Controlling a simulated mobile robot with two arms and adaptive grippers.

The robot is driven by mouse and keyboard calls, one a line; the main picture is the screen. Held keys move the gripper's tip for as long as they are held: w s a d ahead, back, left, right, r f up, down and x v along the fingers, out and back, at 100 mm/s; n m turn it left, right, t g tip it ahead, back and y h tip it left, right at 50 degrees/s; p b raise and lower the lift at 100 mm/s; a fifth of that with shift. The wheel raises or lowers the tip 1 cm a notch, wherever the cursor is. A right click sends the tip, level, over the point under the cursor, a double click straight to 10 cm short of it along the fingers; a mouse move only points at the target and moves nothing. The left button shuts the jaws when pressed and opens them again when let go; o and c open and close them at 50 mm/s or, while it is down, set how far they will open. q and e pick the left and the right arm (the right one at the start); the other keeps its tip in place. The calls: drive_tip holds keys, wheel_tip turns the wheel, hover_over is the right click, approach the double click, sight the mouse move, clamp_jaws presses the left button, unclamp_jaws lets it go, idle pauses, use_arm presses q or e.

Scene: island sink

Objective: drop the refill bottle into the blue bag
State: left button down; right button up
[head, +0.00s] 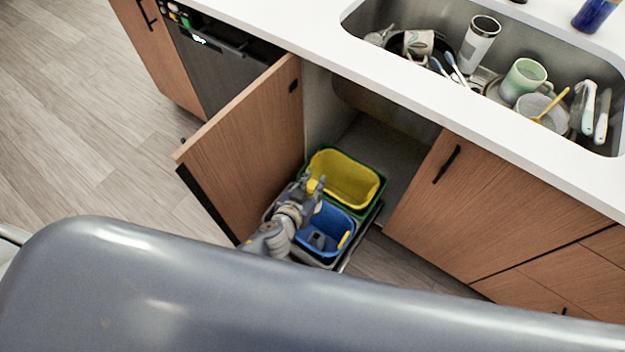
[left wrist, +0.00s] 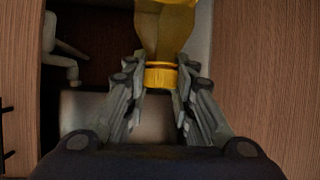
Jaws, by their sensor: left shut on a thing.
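The refill bottle has a yellow cap and an amber, see-through body (left wrist: 165,28). In the left wrist view it sits at the top centre, its capped end toward my left gripper (left wrist: 160,88), whose fingers are shut on the cap end. In the head view my left gripper (head: 316,187) is above the bins, near the border between the yellow and blue bags. A small yellow patch shows at its fingers; most of the bottle is hard to make out there. The blue bag (head: 318,222) lines the nearer bin, just below and right of the gripper. My right gripper is out of view.
A yellow bag (head: 350,180) lines the green bin behind the blue one. The open cabinet door (head: 245,145) stands close on the left. The closed cabinet front (head: 490,215) is on the right. Dishes fill the sink (head: 450,12) above. A small yellow piece shows inside the blue bag.

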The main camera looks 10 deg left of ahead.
sight(310, 194)
use_arm(q)
drive_tip(key=shift+f+b, duration=1.15)
drive_tip(key=shift+f, duration=0.65)
drive_tip(key=c, duration=1.3)
unclamp_jaws()
drive_tip(key=v, duration=1.2)
